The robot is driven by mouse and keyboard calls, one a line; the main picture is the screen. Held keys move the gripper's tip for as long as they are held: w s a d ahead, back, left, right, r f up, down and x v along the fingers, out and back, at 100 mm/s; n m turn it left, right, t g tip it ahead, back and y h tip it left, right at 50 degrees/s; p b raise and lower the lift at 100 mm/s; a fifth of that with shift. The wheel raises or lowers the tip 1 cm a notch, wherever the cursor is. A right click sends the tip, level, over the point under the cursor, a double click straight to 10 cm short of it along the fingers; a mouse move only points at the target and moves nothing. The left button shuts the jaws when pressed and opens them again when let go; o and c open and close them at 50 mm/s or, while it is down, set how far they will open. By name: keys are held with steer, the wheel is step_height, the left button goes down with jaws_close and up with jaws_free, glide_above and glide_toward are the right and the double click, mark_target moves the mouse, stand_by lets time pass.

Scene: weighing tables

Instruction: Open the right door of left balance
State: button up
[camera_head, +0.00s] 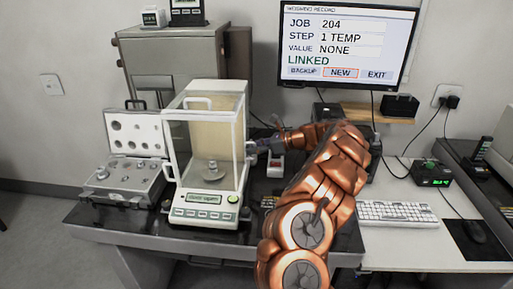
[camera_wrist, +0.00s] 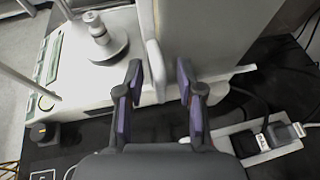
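The left balance (camera_head: 205,213) stands on the dark table with its glass draft shield around a metal weight (camera_head: 212,170) on the pan. The weight also shows in the wrist view (camera_wrist: 97,30). My gripper (camera_head: 257,147) is at the balance's right side. In the wrist view my gripper (camera_wrist: 158,88) is open, its two dark purple fingers on either side of the white upright door handle (camera_wrist: 155,68). The handle is nearer the left finger; I cannot tell whether they touch. My arm comes from the front right. I cannot tell whether the right door is slightly open.
An open weight case (camera_head: 134,135) is left of the balance. A grey cabinet (camera_head: 176,60) stands behind. A white power strip (camera_wrist: 262,143) with plugs lies right of my gripper. A monitor (camera_head: 347,46), a keyboard (camera_head: 397,213) and another device (camera_head: 430,173) are to the right.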

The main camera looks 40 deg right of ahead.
steer(key=shift+s, duration=0.1)
steer(key=v, duration=1.2)
stand_by(0.4)
